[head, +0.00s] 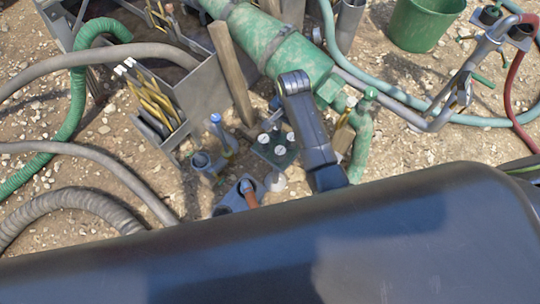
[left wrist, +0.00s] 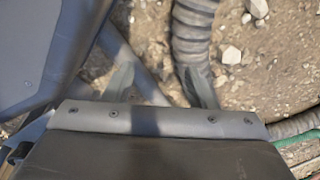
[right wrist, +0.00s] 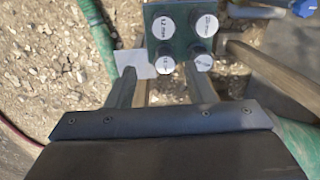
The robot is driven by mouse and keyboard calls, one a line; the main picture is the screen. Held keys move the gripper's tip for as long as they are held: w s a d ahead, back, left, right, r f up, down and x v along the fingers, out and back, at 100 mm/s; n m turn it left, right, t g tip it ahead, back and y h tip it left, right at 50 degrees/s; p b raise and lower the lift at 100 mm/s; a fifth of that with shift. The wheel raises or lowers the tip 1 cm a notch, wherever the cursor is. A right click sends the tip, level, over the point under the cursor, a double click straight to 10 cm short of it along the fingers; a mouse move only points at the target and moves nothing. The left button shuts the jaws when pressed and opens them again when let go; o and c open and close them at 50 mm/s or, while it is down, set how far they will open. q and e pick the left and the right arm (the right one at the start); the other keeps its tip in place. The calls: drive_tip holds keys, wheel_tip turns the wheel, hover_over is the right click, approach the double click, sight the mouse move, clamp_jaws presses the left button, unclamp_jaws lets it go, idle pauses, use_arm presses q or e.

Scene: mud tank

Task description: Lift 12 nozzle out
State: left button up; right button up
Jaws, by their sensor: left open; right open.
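A dark green block (head: 262,153) with several white-capped nozzles stands low in the middle of the head view. In the right wrist view the block (right wrist: 183,46) carries round labelled caps; the cap of the 12 nozzle (right wrist: 164,27) is at upper left, reading 12 mm. My right gripper (head: 310,125) is over the block's right side in the head view. In the right wrist view it (right wrist: 162,72) is open and empty, its fingers just short of the nearer caps. My left gripper (left wrist: 158,78) is open and empty above gravel; it is hidden in the head view.
A wooden stake (head: 231,75) rises behind the block. A green cylinder (head: 265,40), a metal box (head: 205,88) with yellow rods and a blue-topped valve (head: 216,120) stand close by. Hoses (head: 70,110) cross the left side. My dark arm covers the bottom.

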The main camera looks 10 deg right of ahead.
sight(282, 148)
drive_tip(key=f+b, duration=0.1)
drive_tip(key=f, duration=0.2)
drive_tip(key=f+b, duration=0.1)
drive_tip(key=f, duration=0.2)
drive_tip(key=a+f+b, duration=0.1)
drive_tip(key=f, duration=0.2)
drive_tip(key=shift+w, duration=0.15)
drive_tip(key=shift+f+b, duration=0.45)
drive_tip(key=shift+f, duration=0.4)
drive_tip(key=shift+a+f, duration=0.15)
drive_tip(key=shift+f, duration=0.4)
drive_tip(key=f+b, duration=0.1)
drive_tip(key=f, duration=0.2)
drive_tip(key=shift+s+a+f+b, duration=0.15)
drive_tip(key=shift+s+b, duration=0.2)
drive_tip(key=shift+b, duration=0.05)
drive_tip(key=shift+f, duration=0.35)
use_arm(q)
drive_tip(key=w+d+r+n+h, duration=0.1)
drive_tip(key=w+d+r, duration=0.2)
drive_tip(key=w+r, duration=0.4)
wheel_tip(282, 148, up, 3)
drive_tip(key=shift+w+d+r, duration=0.1)
drive_tip(key=shift+w+d, duration=0.1)
drive_tip(key=shift+w, duration=0.05)
